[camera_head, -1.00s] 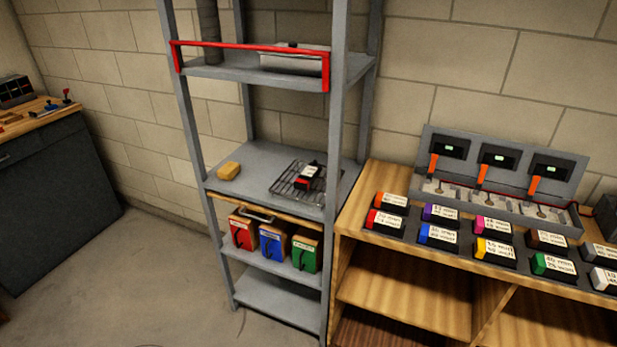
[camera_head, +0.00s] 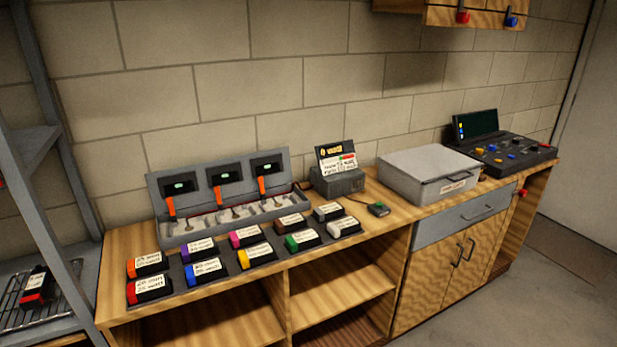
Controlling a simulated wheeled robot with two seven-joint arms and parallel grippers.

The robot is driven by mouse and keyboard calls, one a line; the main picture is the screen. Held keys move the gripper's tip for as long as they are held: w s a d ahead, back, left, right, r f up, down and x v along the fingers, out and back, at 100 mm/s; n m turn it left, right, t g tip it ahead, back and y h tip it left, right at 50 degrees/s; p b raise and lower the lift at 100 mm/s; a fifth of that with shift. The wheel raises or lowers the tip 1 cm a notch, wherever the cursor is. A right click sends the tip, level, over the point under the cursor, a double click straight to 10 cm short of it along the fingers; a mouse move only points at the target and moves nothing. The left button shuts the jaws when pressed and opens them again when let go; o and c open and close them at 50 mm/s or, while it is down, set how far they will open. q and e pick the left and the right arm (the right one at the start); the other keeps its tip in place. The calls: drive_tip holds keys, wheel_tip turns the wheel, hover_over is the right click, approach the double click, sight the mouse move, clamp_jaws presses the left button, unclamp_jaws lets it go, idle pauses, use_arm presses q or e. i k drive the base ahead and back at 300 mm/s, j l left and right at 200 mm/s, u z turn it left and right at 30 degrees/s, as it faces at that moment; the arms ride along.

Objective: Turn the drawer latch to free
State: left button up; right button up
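A grey drawer (camera_head: 464,222) with a bar handle sits at the right part of the wooden workbench, above a pair of wooden cabinet doors (camera_head: 440,281). The drawer looks closed. A small red knob (camera_head: 522,192) shows on the bench's right end, beside the drawer; it may be the latch, but it is too small to tell which way it is turned. Neither of my grippers is in view.
On the bench stand a grey charger case (camera_head: 217,192), several labelled batteries (camera_head: 205,271), a small display box (camera_head: 337,171), a grey lidded box (camera_head: 428,174) and a dark control console (camera_head: 500,151). A metal shelf (camera_head: 38,205) stands at left. Floor is free at the right front.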

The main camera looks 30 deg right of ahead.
sight(522, 193)
drive_tip(key=z, duration=2.3)
drive_tip(key=i+l+z, duration=0.3)
drive_tip(key=i, duration=0.35)
drive_tip(key=i+l+z, duration=0.35)
drive_tip(key=i, duration=0.35)
drive_tip(key=i+z, duration=0.3)
drive_tip(key=i, duration=0.4)
drive_tip(key=i+l+u, duration=0.1)
drive_tip(key=i+u, duration=0.15)
drive_tip(key=i, duration=0.3)
drive_tip(key=i+l+u, duration=0.25)
drive_tip(key=i, duration=0.25)
drive_tip(key=i+l+u, duration=0.2)
drive_tip(key=i, duration=0.35)
